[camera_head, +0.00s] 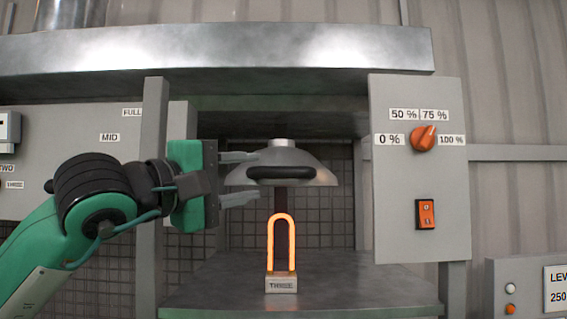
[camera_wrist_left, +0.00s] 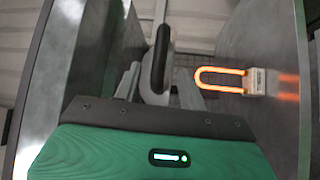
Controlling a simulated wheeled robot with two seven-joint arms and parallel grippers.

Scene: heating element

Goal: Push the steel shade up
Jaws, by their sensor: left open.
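The steel shade (camera_head: 292,160) is a grey dome with a black handle (camera_head: 281,173) on its front. It hangs inside the open cabinet, above the glowing orange heating element (camera_head: 282,243). My left gripper (camera_head: 250,177) comes in from the left, with its two fingers one above the other beside the shade's left rim. The fingers are open, with no clear grip on anything. In the left wrist view the black handle (camera_wrist_left: 160,60) and part of the shade (camera_wrist_left: 154,97) show between the fingers (camera_wrist_left: 158,90). Whether they touch the shade I cannot tell. My right gripper is not in view.
The heating element stands on a small labelled base (camera_head: 281,283) on the metal shelf (camera_head: 330,295). A grey control panel (camera_head: 420,210) with an orange knob (camera_head: 424,138) and a switch (camera_head: 425,214) is at right. A grey post (camera_head: 152,200) stands behind my left wrist.

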